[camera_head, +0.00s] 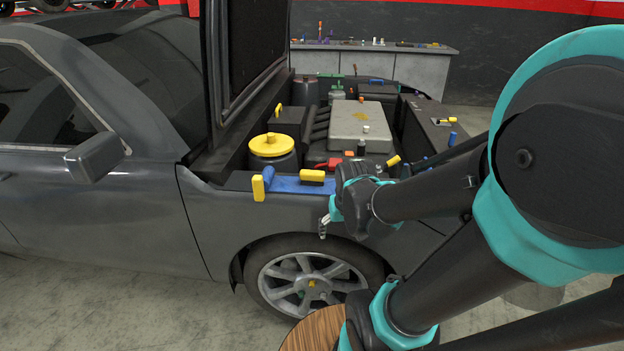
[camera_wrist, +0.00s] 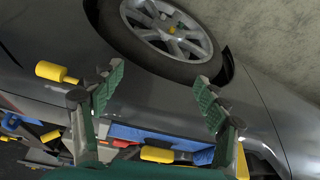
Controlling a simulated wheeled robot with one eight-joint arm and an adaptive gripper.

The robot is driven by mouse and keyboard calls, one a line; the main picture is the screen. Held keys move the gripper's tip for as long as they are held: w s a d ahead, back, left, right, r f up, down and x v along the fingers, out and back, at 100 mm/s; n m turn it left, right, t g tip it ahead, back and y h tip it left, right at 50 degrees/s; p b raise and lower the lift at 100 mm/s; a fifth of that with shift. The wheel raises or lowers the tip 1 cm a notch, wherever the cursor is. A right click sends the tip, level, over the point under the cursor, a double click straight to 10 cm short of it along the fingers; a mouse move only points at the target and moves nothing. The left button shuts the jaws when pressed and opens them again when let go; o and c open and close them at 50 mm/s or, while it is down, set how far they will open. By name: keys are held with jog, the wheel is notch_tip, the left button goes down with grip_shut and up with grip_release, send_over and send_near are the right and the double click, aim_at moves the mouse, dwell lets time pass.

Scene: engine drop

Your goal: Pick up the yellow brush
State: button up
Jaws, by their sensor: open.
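The yellow brush (camera_head: 312,176), a yellow block with a dark underside, lies on a blue mat (camera_head: 290,186) on the car's fender edge. In the wrist view, a yellow block that looks like the brush (camera_wrist: 157,154) lies by the blue mat (camera_wrist: 150,136), low between my fingers. My gripper (camera_wrist: 160,92) is open and empty, its green-padded fingers wide apart. In the head view my gripper (camera_head: 326,222) hangs beside the fender above the wheel, right of and below the brush; most of it is hidden by my wrist.
A yellow-and-blue item (camera_head: 259,187) stands at the mat's left end. The engine bay behind holds a yellow-capped reservoir (camera_head: 271,146) and a grey engine cover (camera_head: 360,126). The raised hood (camera_head: 243,60) stands at the left. The wheel (camera_head: 310,280) is below.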

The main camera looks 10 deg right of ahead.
jog(key=o, duration=0.4)
jog(key=shift+m, duration=0.5)
jog(key=w+r, duration=0.2)
jog(key=w, duration=0.1)
jog(key=w+a+r, duration=0.1)
jog(key=w+r, duration=0.5)
jog(key=w, duration=0.1)
jog(key=shift+a, duration=0.3)
jog(key=shift+o, duration=0.2)
jog(key=m+h, duration=0.1)
jog(key=m, duration=0.1)
send_near(312, 172)
jog(key=s+d+v, duration=0.1)
jog(key=v, duration=0.5)
jog(key=x, duration=1.2)
jog(key=shift+w+a, duration=0.25)
jog(key=shift+w, duration=0.2)
jog(key=shift+a+x, duration=0.15)
jog(key=shift+x, duration=1.2)
jog(key=shift+a+x, duration=0.15)
jog(key=shift+x, duration=1.2)
